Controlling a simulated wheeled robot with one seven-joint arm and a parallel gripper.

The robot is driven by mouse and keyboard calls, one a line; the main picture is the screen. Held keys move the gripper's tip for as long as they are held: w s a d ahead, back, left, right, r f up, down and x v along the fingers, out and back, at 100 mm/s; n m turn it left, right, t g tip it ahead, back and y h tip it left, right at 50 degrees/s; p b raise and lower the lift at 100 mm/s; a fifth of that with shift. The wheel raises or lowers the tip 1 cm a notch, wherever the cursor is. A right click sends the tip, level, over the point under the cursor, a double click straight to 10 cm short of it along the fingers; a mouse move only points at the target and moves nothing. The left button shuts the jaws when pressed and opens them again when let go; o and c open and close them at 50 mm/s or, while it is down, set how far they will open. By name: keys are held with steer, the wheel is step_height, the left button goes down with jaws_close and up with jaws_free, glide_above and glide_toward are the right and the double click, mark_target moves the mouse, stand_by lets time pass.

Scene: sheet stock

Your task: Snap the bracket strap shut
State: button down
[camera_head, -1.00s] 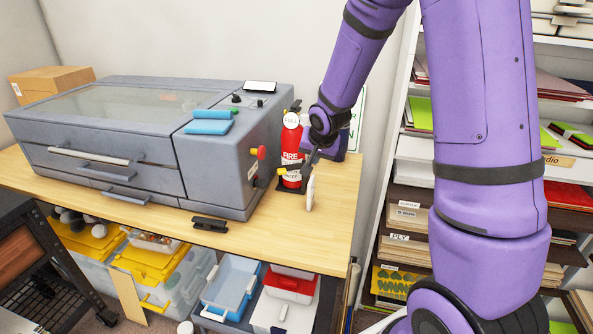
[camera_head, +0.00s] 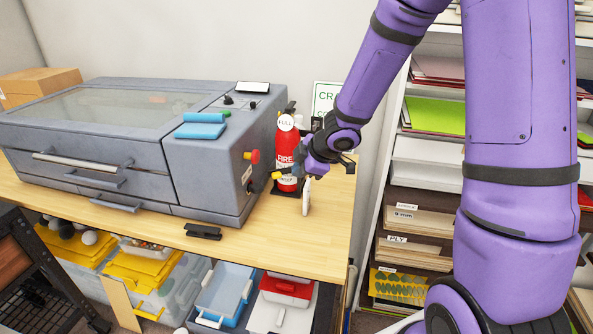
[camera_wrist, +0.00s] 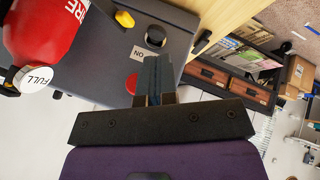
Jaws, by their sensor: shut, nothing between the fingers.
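A red fire extinguisher (camera_head: 285,146) stands upright on the bench beside the grey machine, with a round FULL tag; it also shows in the wrist view (camera_wrist: 42,35). A yellow-tipped piece (camera_head: 278,175), apparently the end of the bracket strap, is at its lower front; a yellow piece (camera_wrist: 124,18) also shows beside the extinguisher in the wrist view. My gripper (camera_head: 299,168) is at the extinguisher's right front, pointing left. Its fingers (camera_wrist: 155,72) are shut and empty in the wrist view. My wrist hides part of the bracket, and whether the strap is latched is unclear.
The grey machine (camera_head: 120,130) fills the bench left of the extinguisher, with a red knob (camera_head: 254,156) on its near side. A slim white upright object (camera_head: 306,196) stands just below my gripper. Bare bench (camera_head: 325,215) lies to the right. Shelving stands further right.

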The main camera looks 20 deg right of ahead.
mark_target(274, 173)
steer(key=w+a+f, duration=0.2)
steer(key=w+f, duration=0.5)
steer(key=w, duration=0.1)
steer(key=shift+w+a, duration=0.2)
steer(key=shift+a, duration=0.05)
steer(key=shift+w+a+m+h, duration=0.3)
steer(key=shift+w+m, duration=0.1)
steer(key=shift+m, duration=0.2)
stand_by(0.4)
steer(key=shift+w+a+m+t+h, duration=0.15)
steer(key=shift+w+m+t+h, duration=0.35)
steer(key=shift+m, duration=0.4)
steer(key=shift+w, duration=0.75)
steer(key=shift+s, duration=0.15)
